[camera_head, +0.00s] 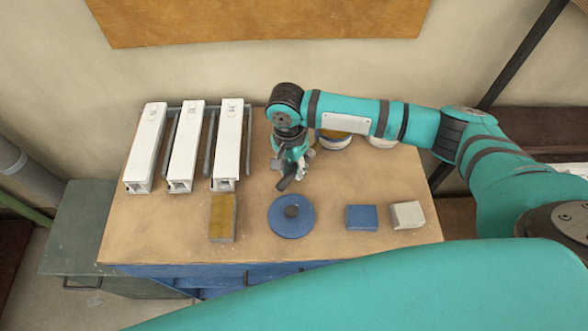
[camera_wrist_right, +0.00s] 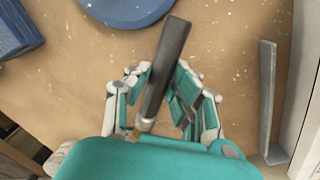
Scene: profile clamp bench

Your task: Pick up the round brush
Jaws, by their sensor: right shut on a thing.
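My right gripper (camera_head: 293,168) is over the bench top, behind the blue disc. It is shut on the round brush (camera_head: 284,183), which shows as a dark, tilted shape at the fingers. In the right wrist view the brush's dark handle (camera_wrist_right: 167,62) stands out between the fingers of the right gripper (camera_wrist_right: 163,92), with a paler metal part at its lower end. The bristles are hidden behind the gripper body. I cannot tell whether the brush touches the bench. My left gripper is not in view.
Three white profiles (camera_head: 186,150) with grey bars between them lie left of the gripper. In front are a brown-yellow block (camera_head: 222,222), a blue disc (camera_head: 285,227), a blue block (camera_head: 361,217) and a pale block (camera_head: 408,214). Bowls (camera_head: 334,143) stand partly behind my arm.

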